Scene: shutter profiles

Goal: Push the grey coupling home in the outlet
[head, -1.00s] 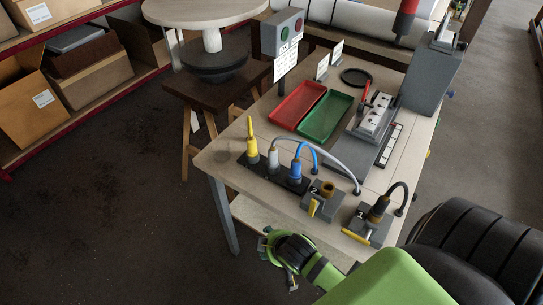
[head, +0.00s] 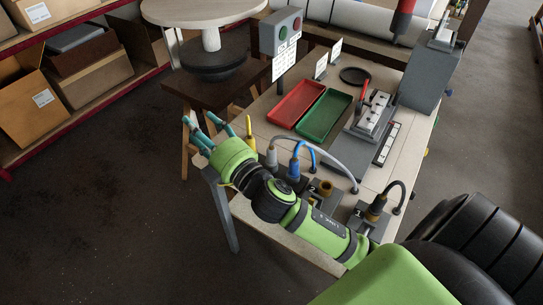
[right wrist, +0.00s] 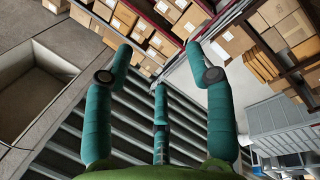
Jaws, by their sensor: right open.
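The grey coupling (head: 271,157) stands upright between the yellow coupling (head: 250,130) and the blue coupling (head: 294,167) in the head view. A grey cable arches from it to the right. The dark outlet strip (head: 283,172) beneath them is partly hidden by my right arm, so how deep the grey coupling sits cannot be told. My right gripper (head: 203,128) is open and empty, left of the couplings near the table's left corner, apart from them. Its three teal fingers are spread in the right wrist view (right wrist: 160,65). My left gripper is not in view.
A red tray (head: 293,103) and a green tray (head: 324,116) lie behind the couplings. A button box (head: 281,33) stands at the back. A clamp block with a brass fitting (head: 325,188) and another with a black cabled plug (head: 375,208) sit to the right.

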